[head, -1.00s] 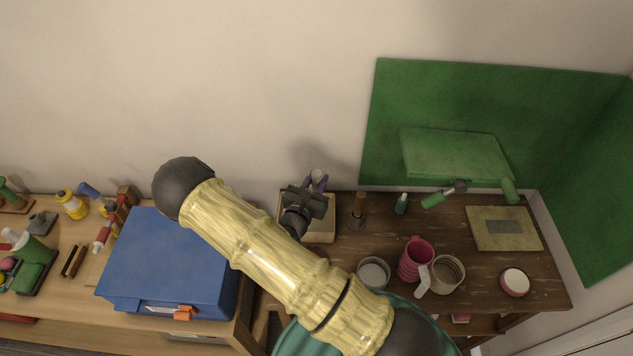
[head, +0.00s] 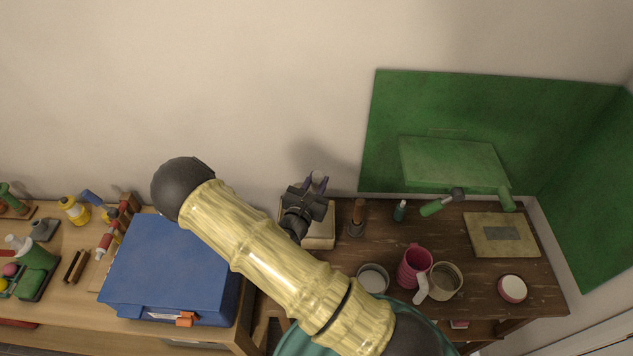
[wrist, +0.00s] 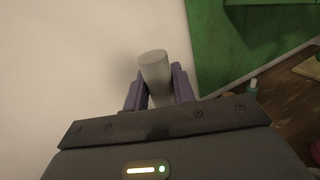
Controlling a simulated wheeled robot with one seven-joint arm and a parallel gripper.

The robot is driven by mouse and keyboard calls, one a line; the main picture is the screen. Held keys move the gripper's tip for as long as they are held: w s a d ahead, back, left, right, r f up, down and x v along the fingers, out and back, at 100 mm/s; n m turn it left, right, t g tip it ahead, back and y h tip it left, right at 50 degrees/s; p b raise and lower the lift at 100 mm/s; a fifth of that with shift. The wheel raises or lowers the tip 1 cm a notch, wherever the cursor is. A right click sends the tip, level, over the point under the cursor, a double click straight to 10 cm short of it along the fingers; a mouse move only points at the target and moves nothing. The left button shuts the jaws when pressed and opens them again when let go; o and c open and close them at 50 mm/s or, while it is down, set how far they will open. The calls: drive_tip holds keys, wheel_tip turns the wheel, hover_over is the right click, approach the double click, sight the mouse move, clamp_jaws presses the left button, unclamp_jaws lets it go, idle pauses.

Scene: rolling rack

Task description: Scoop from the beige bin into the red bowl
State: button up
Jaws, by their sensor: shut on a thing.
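The beige bin (head: 327,241) stands at the back left of the dark wooden table, partly covered by my arm. The small red bowl (head: 512,289), pale inside, sits at the table's right side. My gripper (head: 316,186), with purple fingers, is above the bin's back part, near the wall. It is shut on a pale grey cylinder, which looks like the scoop's handle (wrist: 154,65) in the wrist view. The rest of the scoop and the bin's contents are hidden.
A pink mug (head: 413,268), a beige mug (head: 445,281) and a grey cup (head: 373,279) stand at the front middle. A wooden-handled tool (head: 358,215) and green bottle (head: 400,211) stand right of the bin. A blue case (head: 172,268) lies left.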

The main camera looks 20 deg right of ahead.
drive_tip(key=shift+w+a+f, duration=0.15)
drive_tip(key=shift+a+f, duration=0.05)
drive_tip(key=shift+a, duration=0.05)
drive_tip(key=w+a+f+n+t+y+b, duration=0.1)
drive_tip(key=w+a+n+y+b, duration=0.1)
drive_tip(key=a, duration=0.3)
drive_tip(key=w+a+n+t+y+b, duration=0.1)
drive_tip(key=w+a+n+y+b, duration=0.1)
drive_tip(key=a+n+y, duration=0.2)
drive_tip(key=shift+a+f+n+t+y+b, duration=0.3)
drive_tip(key=shift+a+f+t+y+b, duration=0.1)
drive_tip(key=shift+a, duration=0.35)
drive_tip(key=shift+w+a, duration=0.1)
drive_tip(key=shift+a, duration=0.05)
